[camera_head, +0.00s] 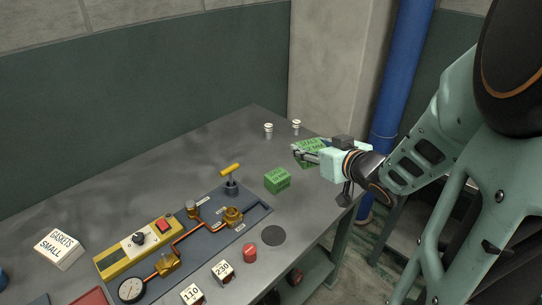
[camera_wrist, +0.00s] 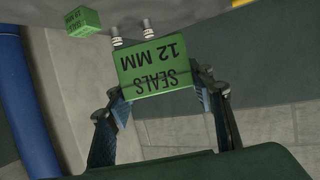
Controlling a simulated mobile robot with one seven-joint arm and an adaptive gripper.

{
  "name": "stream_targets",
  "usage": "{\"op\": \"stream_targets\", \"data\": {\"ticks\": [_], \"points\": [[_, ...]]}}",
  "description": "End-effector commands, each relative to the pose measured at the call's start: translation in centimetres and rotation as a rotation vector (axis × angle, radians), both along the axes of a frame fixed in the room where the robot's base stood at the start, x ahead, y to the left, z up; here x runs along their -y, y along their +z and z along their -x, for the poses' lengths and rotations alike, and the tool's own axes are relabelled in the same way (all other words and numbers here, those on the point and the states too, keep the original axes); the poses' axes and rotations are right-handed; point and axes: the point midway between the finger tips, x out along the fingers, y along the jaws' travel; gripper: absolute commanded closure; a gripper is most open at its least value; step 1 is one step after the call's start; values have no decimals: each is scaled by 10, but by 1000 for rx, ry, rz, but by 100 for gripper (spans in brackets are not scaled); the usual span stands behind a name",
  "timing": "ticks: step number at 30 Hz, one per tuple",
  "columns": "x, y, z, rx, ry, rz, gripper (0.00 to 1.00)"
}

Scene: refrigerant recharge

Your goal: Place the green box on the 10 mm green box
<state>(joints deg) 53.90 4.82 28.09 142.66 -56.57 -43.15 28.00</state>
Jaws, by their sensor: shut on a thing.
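My gripper (camera_head: 305,153) is shut on a green box (camera_head: 312,146) marked SEALS 12 MM and holds it near the table's right edge. In the wrist view the box (camera_wrist: 153,62) sits between the two fingers (camera_wrist: 160,88), its label upside down. The other green box (camera_head: 277,180), the 10 mm one, stands on the grey table, apart from the held box and to its lower left in the head view. It also shows in the wrist view (camera_wrist: 83,21) at the upper left. Its top looks clear.
Two small white-and-grey cylinders (camera_head: 268,131) (camera_head: 296,127) stand behind the boxes. A valve panel (camera_head: 205,232) with a yellow T-handle (camera_head: 231,171) lies to the left. A red cylinder (camera_head: 250,252) and dark disc (camera_head: 272,235) are in front. A blue pipe (camera_head: 402,70) rises behind my arm.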

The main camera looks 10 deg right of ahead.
Motion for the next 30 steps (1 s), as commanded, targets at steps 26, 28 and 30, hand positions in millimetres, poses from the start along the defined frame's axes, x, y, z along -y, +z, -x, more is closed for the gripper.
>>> {"op": "stream_targets", "data": {"ticks": [26,28,30], "points": [[-68,-111,-95,-3,0,-3,76],[-67,-118,-94,-1,1,-1,76],[-67,-120,-95,0,0,0,76]]}}
